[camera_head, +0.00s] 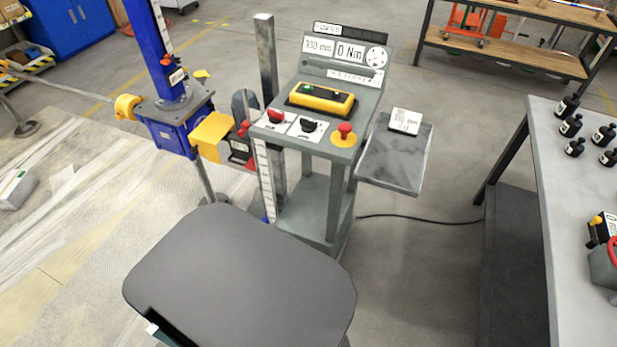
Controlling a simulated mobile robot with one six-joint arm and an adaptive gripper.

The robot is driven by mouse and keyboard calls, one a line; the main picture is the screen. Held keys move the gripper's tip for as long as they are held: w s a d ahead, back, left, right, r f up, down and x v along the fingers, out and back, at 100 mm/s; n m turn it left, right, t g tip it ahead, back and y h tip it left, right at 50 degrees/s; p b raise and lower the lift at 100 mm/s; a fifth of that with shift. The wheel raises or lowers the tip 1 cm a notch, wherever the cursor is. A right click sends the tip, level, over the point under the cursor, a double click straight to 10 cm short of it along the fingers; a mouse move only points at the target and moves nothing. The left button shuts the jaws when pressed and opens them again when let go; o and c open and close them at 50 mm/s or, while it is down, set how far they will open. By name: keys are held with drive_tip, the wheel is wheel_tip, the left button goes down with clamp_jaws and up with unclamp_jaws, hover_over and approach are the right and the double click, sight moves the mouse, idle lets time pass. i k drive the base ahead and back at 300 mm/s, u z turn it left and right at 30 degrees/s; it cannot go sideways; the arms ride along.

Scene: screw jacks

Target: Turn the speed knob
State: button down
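A grey control console (338,150) stands in the middle of the camera_head view. Its sloped front carries two rotary knobs on white label plates: a red knob (275,116) on the left and a black knob (308,125) to its right. The label text is too small to read, so I cannot tell which one is the speed knob. My gripper is not in view, and nothing covers the knobs.
A red push button on a yellow base (344,134) sits right of the knobs. A yellow pendant box (322,98) lies behind them. A blue screw jack (172,122) stands left, a side shelf (395,165) right. A bench with bottles (570,180) is far right.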

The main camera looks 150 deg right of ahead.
sight(307, 126)
drive_tip(key=z, duration=2)
drive_tip(key=i, duration=0.1)
drive_tip(key=z, duration=3.2)
